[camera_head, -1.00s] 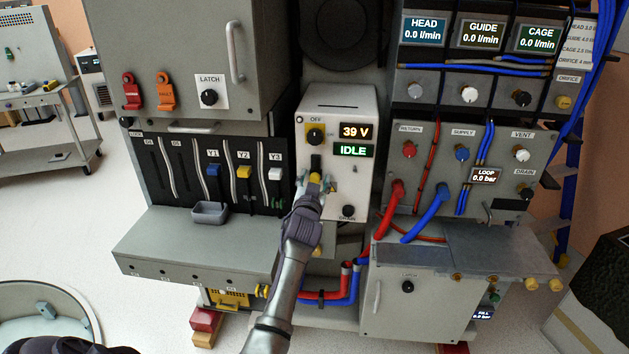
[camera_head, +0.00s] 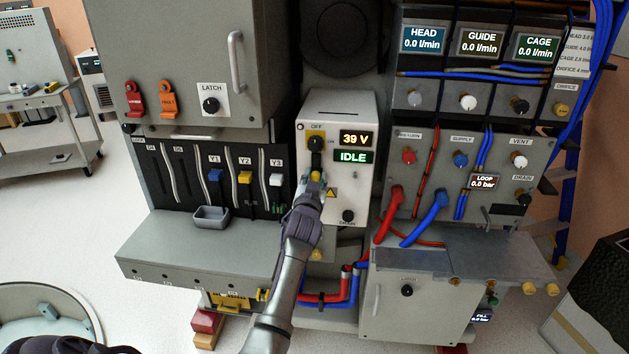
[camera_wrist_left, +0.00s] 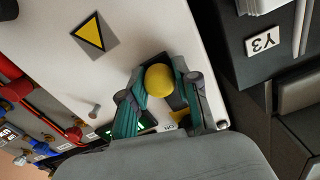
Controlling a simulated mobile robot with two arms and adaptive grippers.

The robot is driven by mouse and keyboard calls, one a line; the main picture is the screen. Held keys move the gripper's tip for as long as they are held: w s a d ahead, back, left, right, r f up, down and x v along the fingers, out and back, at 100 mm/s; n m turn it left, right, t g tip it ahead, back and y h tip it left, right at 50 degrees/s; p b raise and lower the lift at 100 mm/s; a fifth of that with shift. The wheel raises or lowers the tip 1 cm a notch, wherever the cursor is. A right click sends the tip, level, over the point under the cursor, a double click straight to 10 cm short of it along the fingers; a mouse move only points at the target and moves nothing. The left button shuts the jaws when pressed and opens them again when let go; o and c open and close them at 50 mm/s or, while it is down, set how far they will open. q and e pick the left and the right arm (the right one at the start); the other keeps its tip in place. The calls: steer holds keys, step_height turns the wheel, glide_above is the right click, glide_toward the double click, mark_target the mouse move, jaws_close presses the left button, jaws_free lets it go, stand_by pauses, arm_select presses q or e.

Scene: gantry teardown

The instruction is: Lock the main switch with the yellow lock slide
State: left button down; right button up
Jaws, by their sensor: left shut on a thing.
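The main switch (camera_head: 316,142) is a yellow-and-black knob on the light control box, below an OFF label. In the left wrist view the round yellow grip (camera_wrist_left: 159,80) sits between the two fingers of the left gripper (camera_wrist_left: 160,92). The switch is partly hidden behind the fingers there. My right gripper is not in view.
Displays on the control box (camera_head: 348,205) read 39 V and IDLE. The Y1 to Y3 switches and a small grey tray (camera_head: 211,218) are left. Red and blue hoses (camera_head: 428,217) run right.

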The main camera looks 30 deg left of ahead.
arm_select(q)
steer(key=shift+r, duration=0.95)
steer(key=shift+f, duration=0.1)
steer(key=c, duration=0.9)
jaws_free()
steer(key=shift+o, duration=0.2)
steer(key=shift+s+f, duration=0.1)
steer(key=shift+s+d+f, duration=0.1)
steer(key=shift+s+d, duration=0.1)
steer(key=shift+s, duration=0.05)
steer(key=v, duration=1.1)
steer(key=shift+s, duration=0.1)
